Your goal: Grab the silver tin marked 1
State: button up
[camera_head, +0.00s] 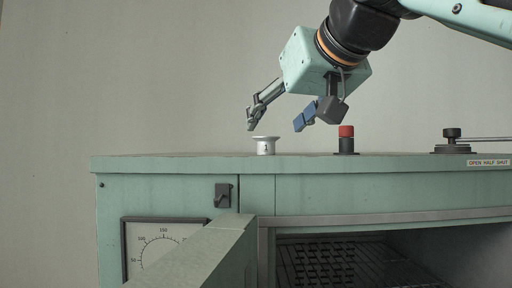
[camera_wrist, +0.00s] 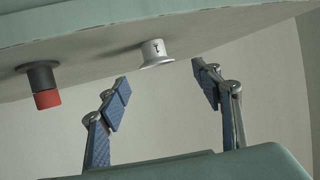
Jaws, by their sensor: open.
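The silver tin (camera_head: 265,146) looks pale, with a wide rim on top and a small dark mark too small to read surely in the head view. It stands upright on the top of a green cabinet, near its front edge. In the wrist view the tin (camera_wrist: 153,50) appears upside down, its mark resembling a 1. My gripper (camera_head: 275,127) is open and empty, tilted, with its fingertips just above the tin and to either side of it. In the wrist view the fingertips (camera_wrist: 160,76) lie apart, the tin's rim showing just beyond the gap between them.
A black post with a red cap (camera_head: 346,138) stands right of the tin, close to my gripper's right finger. A dark knob with a rod (camera_head: 452,142) is farther right. The cabinet (camera_head: 170,165) has a dial (camera_head: 160,250) and an opening with a wire rack (camera_head: 340,262). The top left of the tin is clear.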

aim_at(265, 138)
jog(key=x, duration=0.8)
jog(key=shift+w+d, duration=0.2)
jog(key=shift+w, duration=0.05)
jog(key=c, duration=1.2)
jog(key=shift+r, duration=0.15)
jog(key=shift+c, duration=0.2)
notch_tip(265, 138, up, 10)
jog(key=shift+d, duration=0.15)
